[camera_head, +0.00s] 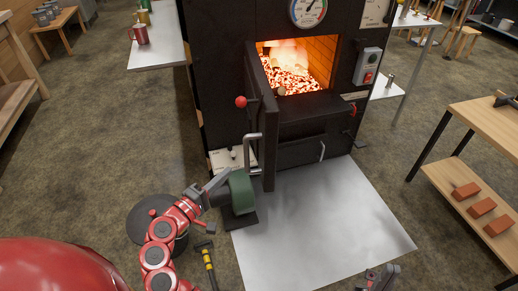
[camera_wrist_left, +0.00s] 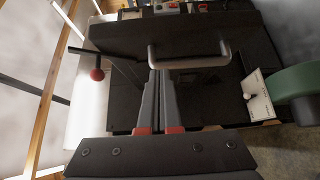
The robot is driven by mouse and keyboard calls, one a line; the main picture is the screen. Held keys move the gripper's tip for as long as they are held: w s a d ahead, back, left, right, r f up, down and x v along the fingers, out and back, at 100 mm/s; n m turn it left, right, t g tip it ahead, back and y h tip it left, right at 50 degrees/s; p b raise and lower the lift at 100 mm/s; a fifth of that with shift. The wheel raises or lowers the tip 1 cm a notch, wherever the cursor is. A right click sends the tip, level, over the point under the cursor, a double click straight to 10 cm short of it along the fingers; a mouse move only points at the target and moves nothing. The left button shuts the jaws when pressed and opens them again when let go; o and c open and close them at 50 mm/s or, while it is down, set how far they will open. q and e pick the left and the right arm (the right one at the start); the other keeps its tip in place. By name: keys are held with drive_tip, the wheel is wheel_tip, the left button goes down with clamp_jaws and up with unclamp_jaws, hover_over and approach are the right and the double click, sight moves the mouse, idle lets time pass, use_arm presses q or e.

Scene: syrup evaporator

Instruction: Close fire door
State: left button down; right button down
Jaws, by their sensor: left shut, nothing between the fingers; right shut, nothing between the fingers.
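The black fire door (camera_head: 264,125) of the evaporator stands swung wide open, nearly edge-on in the head view, with glowing embers in the firebox (camera_head: 297,68) behind it. It carries a bent metal handle (camera_head: 250,152) and a lever with a red knob (camera_head: 241,102). My left gripper (camera_head: 225,175) is shut and empty, low and left of the door. In the left wrist view its fingertips (camera_wrist_left: 159,76) appear just below the door handle (camera_wrist_left: 190,62); contact cannot be told. The red knob (camera_wrist_left: 97,74) is to their left. My right gripper (camera_head: 381,276) is shut and empty at the bottom edge.
A green blower (camera_head: 241,190) stands beside my left gripper. A pale metal sheet (camera_head: 320,225) covers the floor before the evaporator. A yellow-handled tool (camera_head: 208,265) lies near my left arm. A wooden shelf with bricks (camera_head: 482,207) stands right.

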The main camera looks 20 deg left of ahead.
use_arm(q)
approach(264, 149)
drive_tip(key=w+a, duration=0.2)
drive_tip(key=w, duration=0.2)
drive_tip(key=shift+w+d+f+p, duration=0.1)
drive_tip(key=shift+w+d+p, duration=0.35)
drive_tip(key=shift+d, duration=0.5)
drive_tip(key=shift+w+d+f+p, duration=0.1)
drive_tip(key=shift+w+d+p, duration=0.15)
drive_tip(key=shift+w+d, duration=0.5)
drive_tip(key=shift+s+d+r, duration=0.1)
drive_tip(key=shift+s+d, duration=0.1)
